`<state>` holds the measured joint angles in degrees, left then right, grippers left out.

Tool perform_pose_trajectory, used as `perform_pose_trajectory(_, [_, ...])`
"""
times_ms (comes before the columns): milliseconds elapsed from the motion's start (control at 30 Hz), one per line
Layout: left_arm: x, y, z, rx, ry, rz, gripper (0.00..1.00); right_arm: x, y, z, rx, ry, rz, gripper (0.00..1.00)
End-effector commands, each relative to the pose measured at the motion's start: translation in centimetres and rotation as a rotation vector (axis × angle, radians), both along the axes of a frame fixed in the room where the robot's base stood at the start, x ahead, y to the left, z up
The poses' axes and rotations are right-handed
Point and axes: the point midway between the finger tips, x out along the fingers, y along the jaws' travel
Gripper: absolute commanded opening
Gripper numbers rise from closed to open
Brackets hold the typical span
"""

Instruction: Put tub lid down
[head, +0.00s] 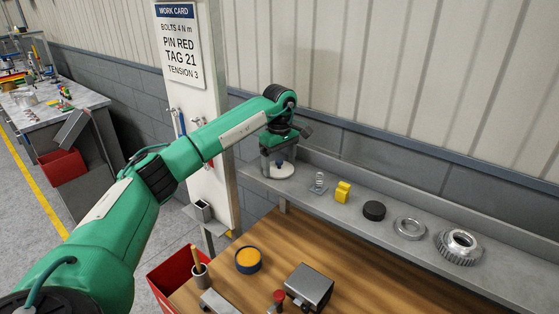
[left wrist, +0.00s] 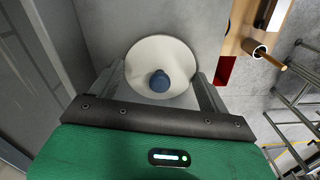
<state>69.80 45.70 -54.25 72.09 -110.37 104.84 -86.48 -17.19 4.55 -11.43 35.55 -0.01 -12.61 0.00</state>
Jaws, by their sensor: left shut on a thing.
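The tub lid (head: 281,172) is a pale round disc at the left end of the grey shelf. In the left wrist view the lid (left wrist: 150,56) shows a blue knob (left wrist: 159,82) in its middle. My left gripper (head: 279,160) points down over the lid and is shut on its knob. The lid lies flat on the shelf or just above it; I cannot tell which. A blue tub (head: 248,268) with orange-yellow contents stands uncovered on the wooden bench below. My right gripper is not in view.
On the grey shelf (head: 335,208), to the right of the lid, stand a spring (head: 319,183), a yellow block (head: 342,192), a black puck (head: 374,211), a metal ring (head: 409,228) and a gear (head: 460,246). A white work-card post (head: 190,80) stands left of the shelf.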

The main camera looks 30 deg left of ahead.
Motion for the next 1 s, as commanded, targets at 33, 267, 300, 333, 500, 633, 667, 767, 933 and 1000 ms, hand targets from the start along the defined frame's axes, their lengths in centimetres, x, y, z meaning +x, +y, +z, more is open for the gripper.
perform_pose_trajectory(33, [0.0,0.0,0.0,0.0,0.0,0.0,0.58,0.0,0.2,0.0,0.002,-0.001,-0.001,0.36])
perform_pose_trajectory(267, [0.0,0.0,-0.3,0.0,0.0,0.0,0.99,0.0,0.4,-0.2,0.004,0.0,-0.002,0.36])
perform_pose_trajectory(300, [0.0,0.0,-0.3,0.0,0.0,0.0,1.0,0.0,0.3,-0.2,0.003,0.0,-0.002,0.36])
perform_pose_trajectory(333, [0.0,0.0,-0.3,0.0,0.0,0.0,1.0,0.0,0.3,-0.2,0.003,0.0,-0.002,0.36])
perform_pose_trajectory(500, [0.0,0.0,-0.2,0.0,0.0,0.0,1.0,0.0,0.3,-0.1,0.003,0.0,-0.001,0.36])
perform_pose_trajectory(633, [0.1,0.0,0.4,0.0,-0.002,0.0,1.0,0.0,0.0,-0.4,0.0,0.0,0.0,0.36])
perform_pose_trajectory(667, [0.1,0.0,0.7,0.0,-0.003,0.0,1.0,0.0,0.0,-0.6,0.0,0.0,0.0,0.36])
perform_pose_trajectory(767, [0.1,0.0,2.0,0.001,-0.004,0.001,1.0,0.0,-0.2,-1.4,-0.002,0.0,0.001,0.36])
perform_pose_trajectory(933, [0.1,0.0,5.0,0.001,-0.004,0.001,1.0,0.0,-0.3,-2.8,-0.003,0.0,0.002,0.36])
perform_pose_trajectory(1000, [0.1,0.0,6.3,0.0,-0.004,0.001,1.0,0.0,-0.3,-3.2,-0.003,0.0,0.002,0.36])
